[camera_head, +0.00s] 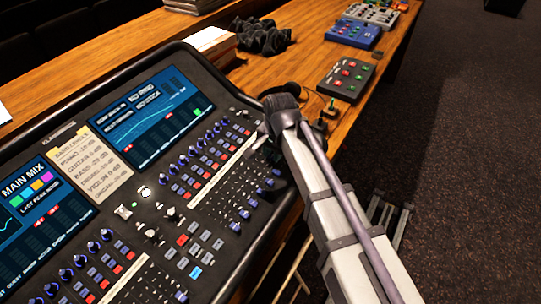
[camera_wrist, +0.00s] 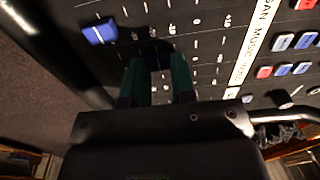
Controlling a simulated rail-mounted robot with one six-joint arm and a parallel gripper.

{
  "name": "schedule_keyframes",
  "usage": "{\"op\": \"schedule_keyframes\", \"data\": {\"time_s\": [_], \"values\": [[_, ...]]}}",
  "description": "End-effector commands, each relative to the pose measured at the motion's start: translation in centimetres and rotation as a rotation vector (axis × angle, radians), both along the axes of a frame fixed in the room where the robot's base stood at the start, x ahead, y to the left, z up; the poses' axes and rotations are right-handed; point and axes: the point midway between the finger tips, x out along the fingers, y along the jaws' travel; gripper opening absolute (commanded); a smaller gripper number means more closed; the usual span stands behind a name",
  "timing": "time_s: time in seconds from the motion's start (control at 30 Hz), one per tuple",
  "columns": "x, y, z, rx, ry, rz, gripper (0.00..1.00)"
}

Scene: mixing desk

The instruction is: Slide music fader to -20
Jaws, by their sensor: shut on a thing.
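The mixing desk (camera_head: 160,215) fills the left and middle of the head view, with rows of blue-capped faders on its right part. In the wrist view, my gripper (camera_wrist: 157,66) has its two green-padded fingers down at the fader panel. It is shut on a fader cap that the fingers largely hide; its place by the "MUSIC" lettering on the white label strip (camera_wrist: 252,45) fits the music fader. Scale marks and numbers line the slots, but I cannot read the held fader's value. A neighbouring blue fader cap (camera_wrist: 100,32) sits left of the fingers.
Red and blue buttons (camera_wrist: 284,41) lie beyond the label strip. Two lit screens (camera_head: 150,108) and a paper channel list (camera_head: 90,160) are on the desk. A small dark button box (camera_head: 346,80) and a blue box (camera_head: 353,33) stand on the wooden table at the back.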

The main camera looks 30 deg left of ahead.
Motion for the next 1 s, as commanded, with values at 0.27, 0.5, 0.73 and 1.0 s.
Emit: {"op": "schedule_keyframes", "data": {"time_s": [0.27, 0.5, 0.73, 1.0], "values": [[-0.1, 0.0, 0.0, 0.0, 0.001, 0.001, 0.4], [-0.1, 0.0, 0.0, 0.0, 0.001, 0.001, 0.51], [-0.1, -0.1, 1.1, 0.0, 0.001, 0.001, 0.51], [-0.1, -0.7, 7.5, 0.0, 0.001, 0.0, 0.51]]}}
